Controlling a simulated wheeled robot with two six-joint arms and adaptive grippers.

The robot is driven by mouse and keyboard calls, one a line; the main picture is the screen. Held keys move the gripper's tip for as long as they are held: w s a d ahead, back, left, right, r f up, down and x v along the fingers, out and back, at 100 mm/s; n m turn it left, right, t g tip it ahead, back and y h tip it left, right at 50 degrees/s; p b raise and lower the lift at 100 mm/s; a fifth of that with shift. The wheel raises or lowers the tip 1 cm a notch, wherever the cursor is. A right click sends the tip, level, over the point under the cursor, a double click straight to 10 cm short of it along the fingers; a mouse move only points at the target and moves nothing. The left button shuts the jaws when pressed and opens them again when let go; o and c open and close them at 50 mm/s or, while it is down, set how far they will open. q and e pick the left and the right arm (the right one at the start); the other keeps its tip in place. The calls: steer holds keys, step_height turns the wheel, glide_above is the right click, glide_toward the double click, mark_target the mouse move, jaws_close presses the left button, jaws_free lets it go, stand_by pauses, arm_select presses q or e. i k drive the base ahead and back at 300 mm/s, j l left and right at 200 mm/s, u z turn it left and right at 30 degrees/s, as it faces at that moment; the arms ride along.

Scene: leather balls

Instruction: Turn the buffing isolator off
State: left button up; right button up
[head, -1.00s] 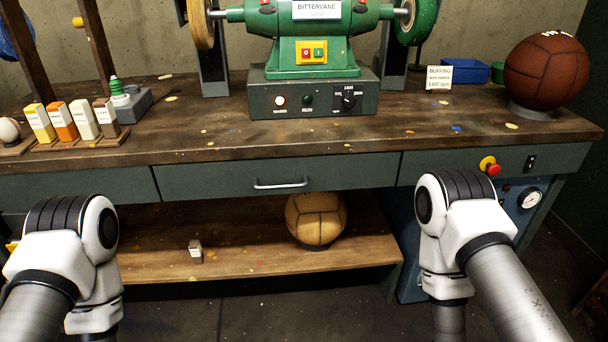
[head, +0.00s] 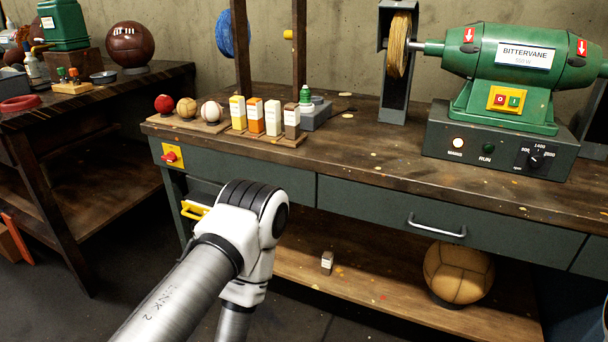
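A red rotary knob on a yellow plate (head: 172,156), which looks like an isolator switch, is on the left end of the workbench front. Its exact setting and any label are too small to read. The green buffing machine (head: 524,68) stands on the bench at the right. On its grey control box (head: 500,140) a pale lamp (head: 457,143) looks lit, and the lamp marked RUN (head: 488,148) looks dark green. My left arm rises from the bottom, to the right of and below the knob; its gripper is out of view. My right arm and gripper are out of view.
Small balls and upright bars (head: 274,118) stand on the bench top (head: 360,140) above the knob. A yellow object (head: 195,208) shows below it, beside my arm. Another dark bench (head: 90,170) stands at the left, with open floor (head: 130,240) between.

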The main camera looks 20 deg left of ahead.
mark_target(171, 157)
steer(key=u, duration=1.55)
